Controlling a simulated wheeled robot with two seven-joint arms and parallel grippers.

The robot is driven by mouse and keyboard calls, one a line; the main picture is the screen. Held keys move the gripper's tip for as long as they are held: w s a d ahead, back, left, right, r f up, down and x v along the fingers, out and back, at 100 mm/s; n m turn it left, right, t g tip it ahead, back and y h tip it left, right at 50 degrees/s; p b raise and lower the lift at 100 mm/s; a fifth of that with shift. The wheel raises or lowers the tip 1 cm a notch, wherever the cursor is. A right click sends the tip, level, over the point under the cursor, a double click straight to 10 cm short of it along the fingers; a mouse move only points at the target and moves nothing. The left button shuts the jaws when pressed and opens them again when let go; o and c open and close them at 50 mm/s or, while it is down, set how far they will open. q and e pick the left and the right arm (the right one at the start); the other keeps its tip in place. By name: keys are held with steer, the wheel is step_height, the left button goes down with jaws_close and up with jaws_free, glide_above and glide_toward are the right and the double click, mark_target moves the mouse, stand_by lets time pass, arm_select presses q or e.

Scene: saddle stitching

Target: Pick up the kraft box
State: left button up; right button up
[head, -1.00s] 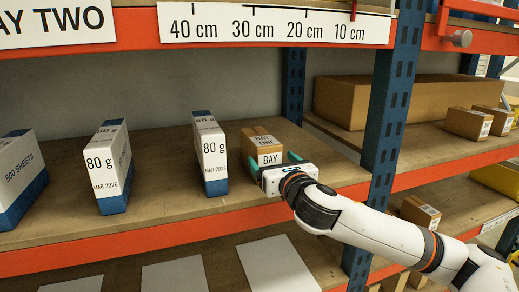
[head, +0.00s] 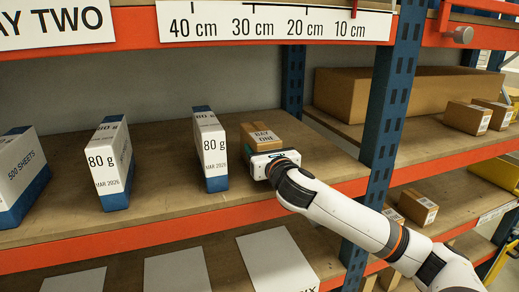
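The kraft box (head: 268,132), small and brown with a "BAY ONE" label on top, is at the shelf's right part, beside a white and blue paper pack (head: 211,150). My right gripper (head: 262,154) is right at the box's front, with its white body covering the lower front face. One teal fingertip shows along the box's left side; the other finger is hidden. Whether the fingers press on the box, and whether its underside touches the shelf, I cannot tell. My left gripper is not in view.
More white and blue packs (head: 109,165) stand to the left on the shelf (head: 160,160). A blue rack post (head: 388,105) rises close to the right of my arm. A long cardboard box (head: 345,97) and smaller boxes (head: 467,117) lie beyond it. White stacks (head: 277,262) are below.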

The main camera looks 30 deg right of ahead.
steer(key=c, duration=0.6)
steer(key=shift+r, duration=0.1)
steer(key=shift+c, duration=0.7)
steer(key=shift+r, duration=0.1)
